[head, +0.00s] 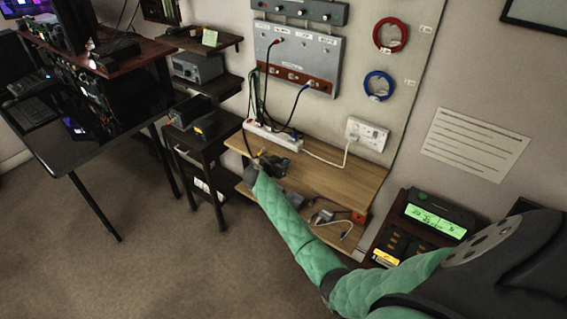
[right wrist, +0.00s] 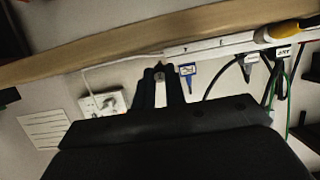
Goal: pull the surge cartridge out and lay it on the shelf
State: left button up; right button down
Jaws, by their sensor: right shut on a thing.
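My right gripper (head: 276,164) reaches over the left part of the wooden shelf (head: 345,178), close to the white power strip (head: 262,131). In the right wrist view its two dark fingers (right wrist: 160,80) are closed around a small greyish piece (right wrist: 160,68), probably the surge cartridge. The piece is mostly hidden between the fingertips. It is at or near the end of the power strip (right wrist: 205,44); I cannot tell whether it is still seated or free. My left gripper is not in view.
Corded plugs with tags (right wrist: 250,62) sit along the strip, beside the fingers. A wall outlet (head: 367,134) is to the right. Grey items (head: 322,217) lie on the lower shelf. The upper shelf's right part is clear.

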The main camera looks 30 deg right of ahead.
jog(key=shift+f, duration=0.2)
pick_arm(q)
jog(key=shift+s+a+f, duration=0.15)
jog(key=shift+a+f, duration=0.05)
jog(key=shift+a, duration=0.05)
pick_arm(e)
jog(key=shift+f, duration=0.55)
